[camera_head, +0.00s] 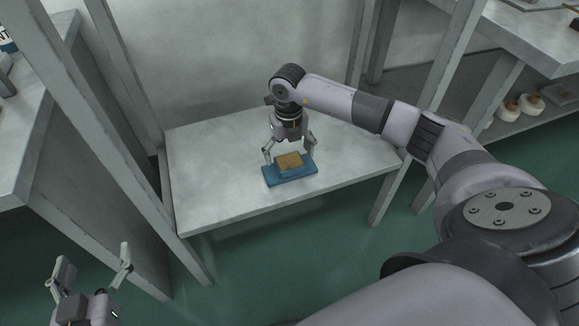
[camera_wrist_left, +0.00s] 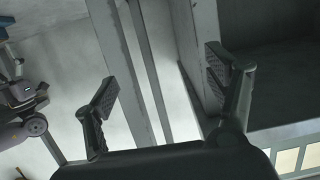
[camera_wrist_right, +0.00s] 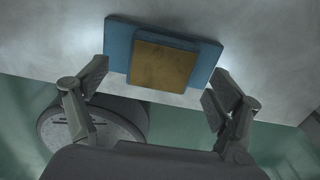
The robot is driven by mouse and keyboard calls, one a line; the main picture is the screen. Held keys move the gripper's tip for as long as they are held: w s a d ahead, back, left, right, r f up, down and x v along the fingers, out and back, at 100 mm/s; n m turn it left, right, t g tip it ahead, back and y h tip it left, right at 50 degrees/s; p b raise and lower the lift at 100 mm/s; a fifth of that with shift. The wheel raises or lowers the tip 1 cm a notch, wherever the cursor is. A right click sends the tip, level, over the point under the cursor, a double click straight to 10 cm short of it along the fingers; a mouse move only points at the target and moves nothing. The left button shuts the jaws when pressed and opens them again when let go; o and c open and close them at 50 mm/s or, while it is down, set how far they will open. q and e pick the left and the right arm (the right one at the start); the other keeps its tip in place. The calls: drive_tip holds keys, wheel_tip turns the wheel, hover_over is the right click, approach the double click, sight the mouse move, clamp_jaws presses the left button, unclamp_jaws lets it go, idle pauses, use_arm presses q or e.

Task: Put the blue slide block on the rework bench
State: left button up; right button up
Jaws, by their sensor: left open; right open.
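The blue slide block (camera_head: 307,171) is a flat blue plate with a tan block (camera_head: 289,161) on top. It lies on the light grey table (camera_head: 230,205) in the middle of the head view. My right gripper (camera_head: 288,155) is open over the block, its fingers apart on either side. In the right wrist view the blue plate (camera_wrist_right: 118,45) and its tan top (camera_wrist_right: 160,66) are just beyond the open fingertips, with no clear contact. My left gripper (camera_head: 95,262) is open and empty at the lower left of the head view, away from the table.
Grey posts (camera_head: 110,165) stand left of the table, beside another bench (camera_head: 25,130). At the upper right is a further table (camera_head: 530,35), with a lower shelf (camera_head: 540,112) holding white round parts. The table surface around the block is clear.

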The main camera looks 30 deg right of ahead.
sight(289, 160)
wheel_tip(289, 160, down, 3)
drive_tip(key=shift+s+d+f+b, duration=0.1)
drive_tip(key=shift+s+b, duration=0.05)
drive_tip(key=shift+b, duration=0.25)
drive_tip(key=shift+f, duration=0.15)
use_arm(q)
drive_tip(key=r+t, duration=0.2)
drive_tip(key=r, duration=0.1)
drive_tip(key=w+d+r+t+h, duration=0.1)
drive_tip(key=r, duration=0.1)
drive_tip(key=shift+r, duration=0.1)
use_arm(e)
drive_tip(key=shift+c, duration=0.5)
drive_tip(key=c, duration=1.9)
drive_tip(key=shift+c, duration=0.2)
drive_tip(key=shift+r, duration=0.2)
